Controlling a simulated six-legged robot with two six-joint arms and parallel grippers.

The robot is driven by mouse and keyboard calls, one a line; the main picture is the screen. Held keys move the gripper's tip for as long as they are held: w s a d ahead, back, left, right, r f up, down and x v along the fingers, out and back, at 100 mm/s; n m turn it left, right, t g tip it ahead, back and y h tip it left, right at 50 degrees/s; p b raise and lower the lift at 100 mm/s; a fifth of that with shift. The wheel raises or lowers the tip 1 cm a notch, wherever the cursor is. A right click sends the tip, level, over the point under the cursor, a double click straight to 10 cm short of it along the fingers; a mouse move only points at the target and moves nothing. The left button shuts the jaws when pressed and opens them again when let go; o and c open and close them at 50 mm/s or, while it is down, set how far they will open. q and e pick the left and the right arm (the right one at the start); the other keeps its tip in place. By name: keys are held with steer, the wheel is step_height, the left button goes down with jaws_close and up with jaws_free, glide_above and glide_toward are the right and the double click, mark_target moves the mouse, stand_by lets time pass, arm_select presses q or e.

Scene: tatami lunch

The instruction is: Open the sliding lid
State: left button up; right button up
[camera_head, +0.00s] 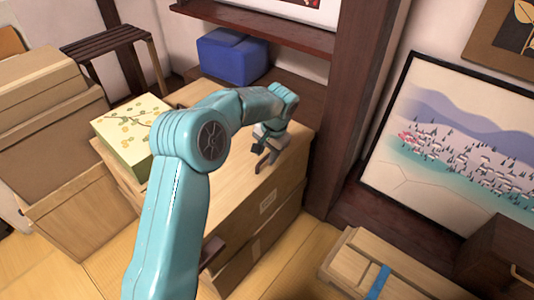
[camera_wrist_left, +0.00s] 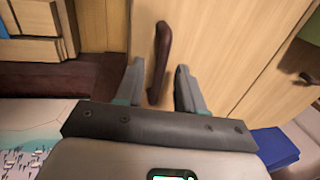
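My left gripper (camera_head: 268,160) is over the light wooden top of a chest (camera_head: 225,192). In the left wrist view its two fingers (camera_wrist_left: 160,88) are spread with a gap between them. A dark brown handle (camera_wrist_left: 162,48) on a pale wooden panel (camera_wrist_left: 210,45) shows between and beyond the fingertips; I cannot tell whether they touch it. A low wooden box (camera_head: 400,270) with a blue strip (camera_head: 378,282) lies on the floor at the lower right. I cannot tell for sure which panel is the sliding lid. My right gripper is not in view.
A patterned green box (camera_head: 133,130) stands on the chest's left end. A blue box (camera_head: 231,54) is behind the chest. Cardboard boxes (camera_head: 75,205) are stacked at left. A framed picture (camera_head: 455,150) leans at right beyond a dark post (camera_head: 352,100).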

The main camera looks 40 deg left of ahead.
arm_select(q)
jaws_close()
steer(key=s+d+p, duration=0.1)
steer(key=d, duration=1.9)
steer(key=shift+s+d+p, duration=0.2)
steer(key=shift+s+p, duration=0.1)
steer(key=shift+p, duration=0.1)
jaws_free()
steer(key=d+r+p, duration=0.3)
steer(key=r+p, duration=0.2)
steer(key=r, duration=1.1)
steer(key=shift+s+d, duration=0.15)
steer(key=shift+s, duration=0.05)
